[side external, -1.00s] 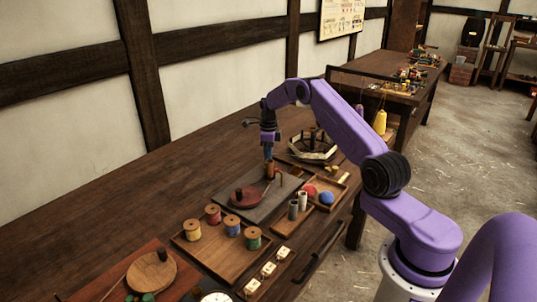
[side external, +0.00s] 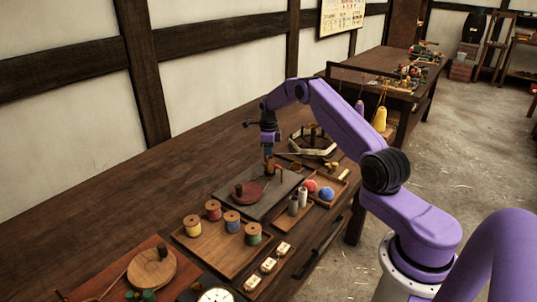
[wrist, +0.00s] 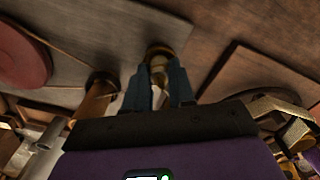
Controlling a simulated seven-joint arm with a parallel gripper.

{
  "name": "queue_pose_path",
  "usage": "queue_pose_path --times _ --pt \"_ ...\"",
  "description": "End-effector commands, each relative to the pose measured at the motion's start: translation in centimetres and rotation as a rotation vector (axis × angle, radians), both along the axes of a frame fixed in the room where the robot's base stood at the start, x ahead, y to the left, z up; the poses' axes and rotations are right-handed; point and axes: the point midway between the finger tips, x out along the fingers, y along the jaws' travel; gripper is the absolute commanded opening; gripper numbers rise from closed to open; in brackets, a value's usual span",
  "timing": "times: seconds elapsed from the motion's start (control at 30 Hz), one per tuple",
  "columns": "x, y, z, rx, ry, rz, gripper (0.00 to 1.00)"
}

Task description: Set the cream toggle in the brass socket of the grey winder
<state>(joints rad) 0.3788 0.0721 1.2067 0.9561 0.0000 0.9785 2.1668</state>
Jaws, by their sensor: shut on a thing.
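The grey winder (side external: 258,207) is a flat grey slab on the bench, with a dark red disc (side external: 247,196) bearing a dark knob. The disc also shows at the left of the wrist view (wrist: 20,58). My gripper (side external: 268,168) points down over the slab's far part. In the wrist view its two dark blue fingers (wrist: 165,90) are shut on the cream toggle (wrist: 158,74), of which only a small part shows. The round brass socket (wrist: 158,50) lies just past the fingertips, lined up with the toggle. I cannot tell whether the toggle is inside it.
A brown post (wrist: 95,100) stands close left of the fingers in the wrist view. A spool tray (side external: 222,252) is nearer the camera. Grey cylinders (side external: 298,201) and a tray with red and blue balls (side external: 326,194) are at right. The bench's wall side is clear.

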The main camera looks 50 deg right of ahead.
Motion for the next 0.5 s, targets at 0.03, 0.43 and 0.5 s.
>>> queue_pose_path --times 0.03,0.43,0.5 --pt "0.0 0.01 -0.08 0.0 0.0 0.0 0.07" --pt "-0.01 -0.01 -0.22 0.0 0.0 0.0 0.53" --pt "-0.01 -0.01 -0.22 0.0 0.0 0.0 0.53"
